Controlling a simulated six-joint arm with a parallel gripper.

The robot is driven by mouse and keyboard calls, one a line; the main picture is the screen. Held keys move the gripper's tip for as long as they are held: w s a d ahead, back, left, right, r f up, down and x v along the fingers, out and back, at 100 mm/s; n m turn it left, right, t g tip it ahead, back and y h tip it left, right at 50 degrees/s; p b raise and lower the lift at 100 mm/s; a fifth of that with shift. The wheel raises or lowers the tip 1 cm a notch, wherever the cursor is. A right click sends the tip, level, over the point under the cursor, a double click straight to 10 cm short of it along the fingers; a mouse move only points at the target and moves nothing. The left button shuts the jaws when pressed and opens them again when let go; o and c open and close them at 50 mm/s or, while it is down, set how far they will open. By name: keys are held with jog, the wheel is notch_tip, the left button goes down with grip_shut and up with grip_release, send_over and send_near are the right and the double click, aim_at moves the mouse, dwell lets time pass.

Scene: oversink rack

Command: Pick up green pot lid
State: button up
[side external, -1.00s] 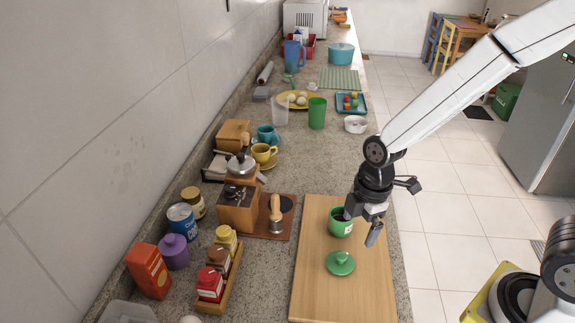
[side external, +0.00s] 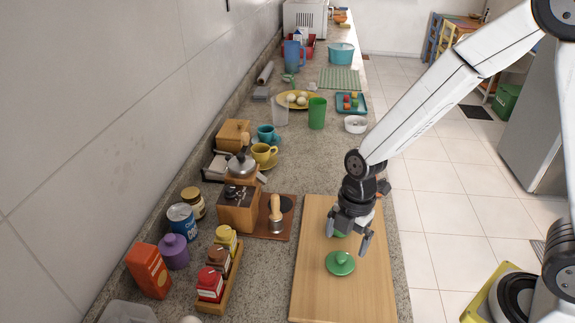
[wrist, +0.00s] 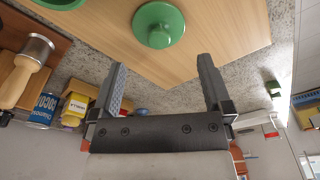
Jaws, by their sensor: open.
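The green pot lid (side external: 340,263) lies flat on the wooden cutting board (side external: 318,292), its round knob up. It also shows in the wrist view (wrist: 158,24) at the top, beyond my fingertips. My gripper (side external: 348,246) is open and empty, pointing down above the board, just behind the lid in the side view. In the wrist view its two fingers (wrist: 163,62) are spread wide with nothing between them. The green pot (side external: 339,233) stands behind the lid, mostly hidden by my gripper; its edge shows at the top left of the wrist view.
Left of the board are a coffee tamper (side external: 276,218), a wooden grinder (side external: 238,212) and a spice rack (side external: 232,274) with jars. A purple jar (side external: 174,252) and an orange box (side external: 148,270) stand by the wall. The board's front part is clear.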

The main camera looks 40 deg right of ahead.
aim_at(342, 255)
jog(key=shift+f, duration=0.4)
jog(key=shift+f, duration=0.1)
jog(key=shift+a+f, duration=0.15)
jog(key=shift+f, duration=1.1)
jog(key=shift+a+f, duration=0.1)
jog(key=shift+f, duration=1.1)
jog(key=c, duration=0.9)
jog(key=shift+r, duration=0.15)
jog(key=shift+r, duration=4.85)
